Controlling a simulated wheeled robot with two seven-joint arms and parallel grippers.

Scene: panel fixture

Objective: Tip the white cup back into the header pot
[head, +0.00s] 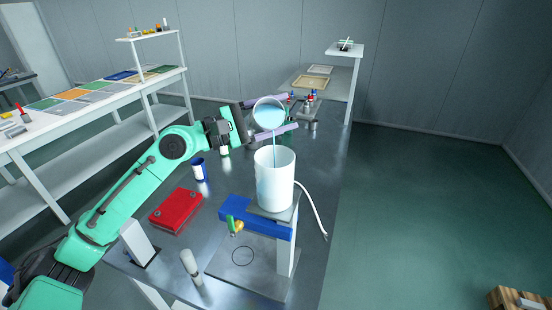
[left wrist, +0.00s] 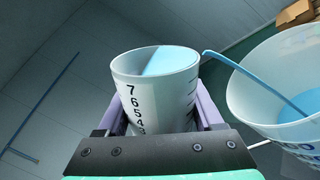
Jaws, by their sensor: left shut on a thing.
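My left gripper (head: 290,113) is shut on the cup, a purple finger on each side. In the left wrist view the cup (left wrist: 152,95) shows dark scale numbers, and the stream runs from its right lip into the pot (left wrist: 245,105). The header pot (head: 275,188) is a white, open-topped cylinder standing upright; the left wrist view shows blue liquid inside it. My right gripper is not in view.
The pot stands on a raised stand with a blue bracket (head: 257,218) and a small green-and-yellow valve (head: 235,228). A white hose (head: 315,210) curves down at its right. A red case (head: 176,211) and a blue-and-white cup (head: 199,169) are on the dark bench. Open floor lies right.

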